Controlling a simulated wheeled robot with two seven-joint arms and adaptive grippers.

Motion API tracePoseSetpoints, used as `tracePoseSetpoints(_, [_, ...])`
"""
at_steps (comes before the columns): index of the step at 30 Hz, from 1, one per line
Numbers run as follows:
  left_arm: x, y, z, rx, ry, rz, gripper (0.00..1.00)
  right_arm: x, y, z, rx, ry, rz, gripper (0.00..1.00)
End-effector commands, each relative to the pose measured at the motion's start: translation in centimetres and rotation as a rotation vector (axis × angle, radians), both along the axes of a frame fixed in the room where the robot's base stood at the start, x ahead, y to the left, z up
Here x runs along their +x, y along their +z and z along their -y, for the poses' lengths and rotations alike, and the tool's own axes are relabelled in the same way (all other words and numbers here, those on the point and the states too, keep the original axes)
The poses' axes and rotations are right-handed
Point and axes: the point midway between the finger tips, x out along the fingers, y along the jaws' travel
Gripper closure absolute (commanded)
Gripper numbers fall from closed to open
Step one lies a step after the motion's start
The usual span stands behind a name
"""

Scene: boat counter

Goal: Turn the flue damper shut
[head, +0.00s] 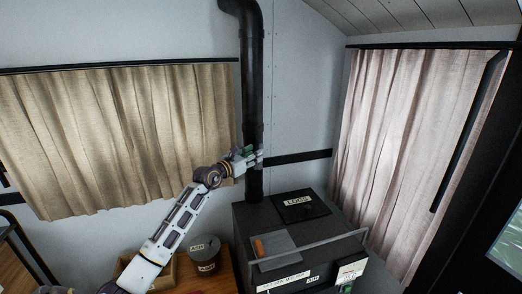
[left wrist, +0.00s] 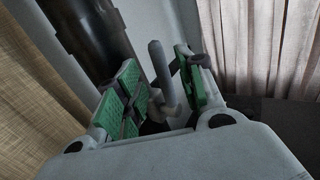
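The black flue pipe (head: 253,95) rises along the wall behind the stove. The damper handle shows in the left wrist view as an upright grey lever (left wrist: 158,68) on a short stem in front of the dark pipe. My left gripper (head: 250,156) is at the pipe, above the stove top. In the left wrist view my left gripper (left wrist: 163,88) is open, its green-padded fingers on either side of the lever, with gaps visible. Whether a finger touches the lever's base is unclear. A bit of green and grey at the bottom edge of the head view looks like my right gripper (head: 345,288), mostly cut off.
The dark stove (head: 258,222) has a LOGS lid (head: 298,202), an orange-marked grey plate (head: 279,246) and a front rail (head: 318,248). An ASH tin (head: 205,250) stands left on a wooden surface. Curtains (head: 120,125) hang left and right (head: 390,140).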

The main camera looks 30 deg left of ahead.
Motion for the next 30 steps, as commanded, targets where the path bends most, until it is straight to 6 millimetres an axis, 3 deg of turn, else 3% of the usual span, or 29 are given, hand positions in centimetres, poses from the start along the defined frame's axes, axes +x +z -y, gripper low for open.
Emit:
tracePoseSetpoints(18, [4.5, 0.1, 0.6, -0.002, -0.001, 0.000, 0.62, 0.0, 1.0, 0.4, -0.004, 0.000, 0.000, 0.60])
tracePoseSetpoints(30, [5.2, 0.0, 0.6, -0.001, 0.000, -0.001, 0.62, 0.0, 1.1, -0.1, 0.001, -0.003, 0.000, 0.60])
